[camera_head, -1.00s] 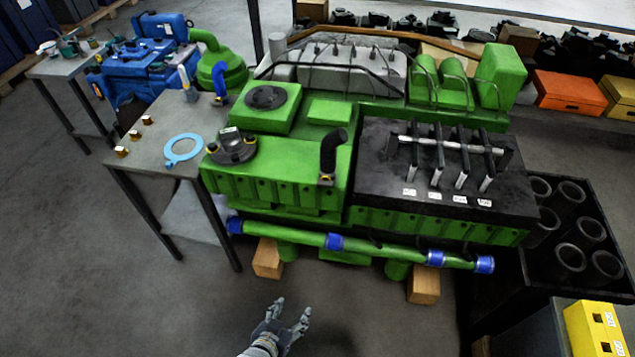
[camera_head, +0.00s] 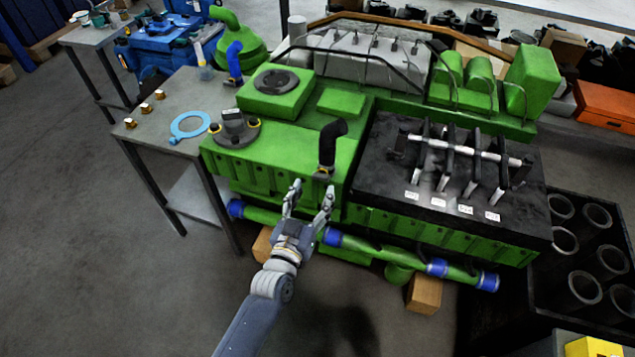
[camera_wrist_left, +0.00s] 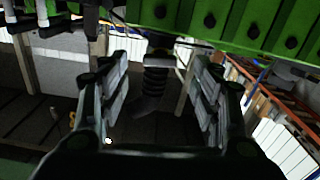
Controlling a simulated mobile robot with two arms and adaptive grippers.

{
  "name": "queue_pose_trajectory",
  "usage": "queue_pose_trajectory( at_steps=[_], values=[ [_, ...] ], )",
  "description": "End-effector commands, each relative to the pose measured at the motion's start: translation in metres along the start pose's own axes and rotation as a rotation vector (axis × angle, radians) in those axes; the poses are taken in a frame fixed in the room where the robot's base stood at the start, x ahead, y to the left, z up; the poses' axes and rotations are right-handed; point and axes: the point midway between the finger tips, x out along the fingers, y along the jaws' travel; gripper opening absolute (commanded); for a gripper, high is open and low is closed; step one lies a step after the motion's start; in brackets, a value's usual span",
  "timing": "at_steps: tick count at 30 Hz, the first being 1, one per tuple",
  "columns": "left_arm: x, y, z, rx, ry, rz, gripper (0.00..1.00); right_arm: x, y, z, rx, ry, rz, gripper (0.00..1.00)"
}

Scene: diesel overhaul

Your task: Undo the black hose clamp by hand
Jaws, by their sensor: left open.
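The black hose (camera_head: 332,143) is a bent elbow standing on the front edge of the green engine (camera_head: 285,165). Its clamp (camera_head: 322,172) is a small band at the hose's foot, with a yellowish part showing. My left gripper (camera_head: 312,190) is open and empty, just in front of and below the clamp, its fingers pointing up at the engine. In the left wrist view the ribbed black hose (camera_wrist_left: 155,85) appears upside down between the open fingers, apart from both. The clamp's details are too dark to tell there. My right gripper is out of view.
A black tray of levers (camera_head: 395,185) lies on the engine to the right of the hose. A green pipe with blue couplings (camera_head: 385,255) runs below. A grey side table (camera_head: 165,110) with a blue ring (camera_head: 190,126) stands left. Open floor lies in front.

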Motion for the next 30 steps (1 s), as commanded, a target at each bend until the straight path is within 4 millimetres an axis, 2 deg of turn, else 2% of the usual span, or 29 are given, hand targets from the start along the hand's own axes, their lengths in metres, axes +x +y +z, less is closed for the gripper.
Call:
queue_pose_trajectory(
  at_steps=[3,9,20,26,30],
  values=[
    [0.019,0.000,-0.001,0.000,0.001,0.000,0.58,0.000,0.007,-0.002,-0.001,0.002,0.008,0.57],
    [0.037,0.000,0.000,-0.001,-0.001,0.000,0.58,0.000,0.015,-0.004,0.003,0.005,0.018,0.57],
    [0.041,0.000,0.001,-0.001,-0.001,0.000,0.58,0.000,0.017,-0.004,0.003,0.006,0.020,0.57],
    [0.040,0.000,0.001,-0.001,-0.001,0.000,0.15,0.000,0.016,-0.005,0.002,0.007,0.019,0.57],
    [0.040,0.000,0.001,-0.001,-0.001,0.000,0.14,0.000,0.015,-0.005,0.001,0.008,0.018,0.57]
  ],
)
